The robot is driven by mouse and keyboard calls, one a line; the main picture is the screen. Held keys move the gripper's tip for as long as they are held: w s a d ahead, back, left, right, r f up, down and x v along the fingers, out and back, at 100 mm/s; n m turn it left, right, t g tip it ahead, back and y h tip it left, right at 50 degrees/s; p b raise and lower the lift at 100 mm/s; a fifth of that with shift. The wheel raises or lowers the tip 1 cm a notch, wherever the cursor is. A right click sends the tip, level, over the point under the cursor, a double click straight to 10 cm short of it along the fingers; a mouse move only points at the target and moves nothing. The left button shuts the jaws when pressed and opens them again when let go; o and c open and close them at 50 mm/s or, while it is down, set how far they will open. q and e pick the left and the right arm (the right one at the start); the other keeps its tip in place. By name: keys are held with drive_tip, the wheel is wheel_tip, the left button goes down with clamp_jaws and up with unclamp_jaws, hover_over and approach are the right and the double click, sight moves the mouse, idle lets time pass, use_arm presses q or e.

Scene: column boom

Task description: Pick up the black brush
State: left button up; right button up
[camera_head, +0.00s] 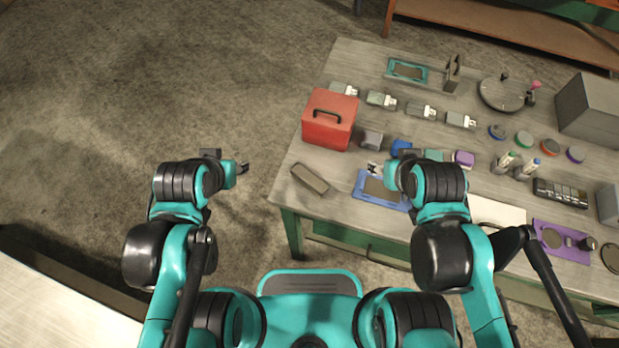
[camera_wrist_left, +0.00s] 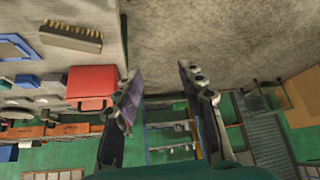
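The brush (camera_head: 310,178) lies on the table near its front left corner; it looks dark grey-brown in the head view. In the left wrist view the brush (camera_wrist_left: 71,37) shows at the upper left, with pale bristles along its edge. My left gripper (camera_head: 243,168) is off the table's left edge, to the left of the brush and apart from it. Its two fingers stand apart with nothing between them in the left wrist view (camera_wrist_left: 158,72). My right gripper (camera_head: 374,169) is over the blue tray, right of the brush; its fingers are too small to judge.
A red toolbox (camera_head: 329,120) stands behind the brush and also shows in the left wrist view (camera_wrist_left: 92,84). A blue tray (camera_head: 366,197) lies to the brush's right. Small blocks, jars and a grey box (camera_head: 590,108) crowd the table farther right. The floor left of the table is clear.

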use_arm(q)
drive_tip(key=o, duration=0.4)
drive_tip(key=shift+d, duration=0.1)
drive_tip(key=n+g+p, duration=0.6)
drive_tip(key=n+g, duration=0.1)
drive_tip(key=n, duration=0.3)
hover_over(310, 177)
wheel_tip(310, 177, down, 8)
drive_tip(key=shift+r, duration=0.2)
drive_tip(key=shift+s+d+f, duration=0.1)
drive_tip(key=shift+f, duration=0.2)
wheel_tip(310, 177, down, 8)
drive_tip(key=b, duration=0.3)
drive_tip(key=shift+r, duration=0.25)
